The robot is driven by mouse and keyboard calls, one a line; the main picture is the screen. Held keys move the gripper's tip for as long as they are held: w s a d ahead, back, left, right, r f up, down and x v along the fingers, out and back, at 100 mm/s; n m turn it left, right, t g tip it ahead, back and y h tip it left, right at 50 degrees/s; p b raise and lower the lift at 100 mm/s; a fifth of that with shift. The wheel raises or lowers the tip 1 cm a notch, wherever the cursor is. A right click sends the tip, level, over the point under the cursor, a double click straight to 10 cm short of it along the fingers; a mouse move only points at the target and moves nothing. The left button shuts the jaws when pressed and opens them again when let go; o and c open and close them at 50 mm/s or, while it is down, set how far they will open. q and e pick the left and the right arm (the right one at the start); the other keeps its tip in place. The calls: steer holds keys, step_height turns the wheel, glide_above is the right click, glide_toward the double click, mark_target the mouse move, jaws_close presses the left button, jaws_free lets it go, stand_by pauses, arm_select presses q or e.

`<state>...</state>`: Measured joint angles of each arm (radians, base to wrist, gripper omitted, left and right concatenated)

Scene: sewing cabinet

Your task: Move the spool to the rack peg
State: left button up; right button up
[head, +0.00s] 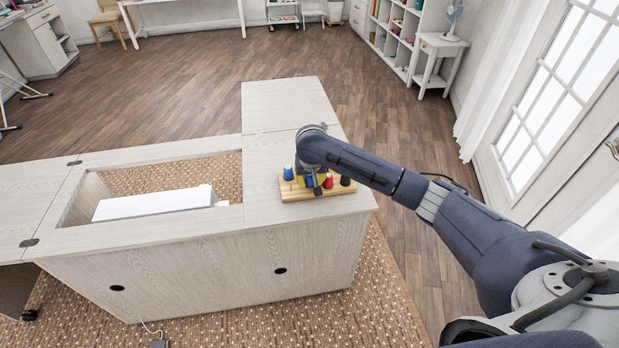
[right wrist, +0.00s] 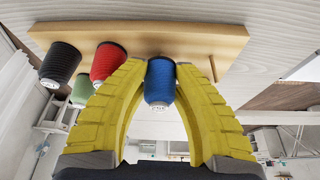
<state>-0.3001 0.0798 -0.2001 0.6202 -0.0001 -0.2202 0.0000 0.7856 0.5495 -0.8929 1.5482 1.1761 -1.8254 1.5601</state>
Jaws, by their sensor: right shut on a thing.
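The rack is a light wooden board (head: 300,195) on the right part of the cabinet top; in the right wrist view its board (right wrist: 140,35) runs along the top. My right gripper (head: 313,182) is down at the rack, with its yellow fingers (right wrist: 161,76) closed around a blue spool (right wrist: 160,84). Whether that spool sits on a peg is hidden. Another blue spool (head: 288,173) shows at the rack's left end. A red spool (right wrist: 108,64) and a black spool (right wrist: 60,65) are beside the held one. My left gripper is out of view.
A green spool (right wrist: 82,92) shows beyond the red one in the right wrist view. A white sewing machine (head: 150,204) lies in the cabinet opening to the left. The pale cabinet top (head: 285,105) behind the rack is clear.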

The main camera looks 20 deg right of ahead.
steer(key=shift+f, duration=0.15)
steer(key=o, duration=0.9)
steer(key=v, duration=1.2)
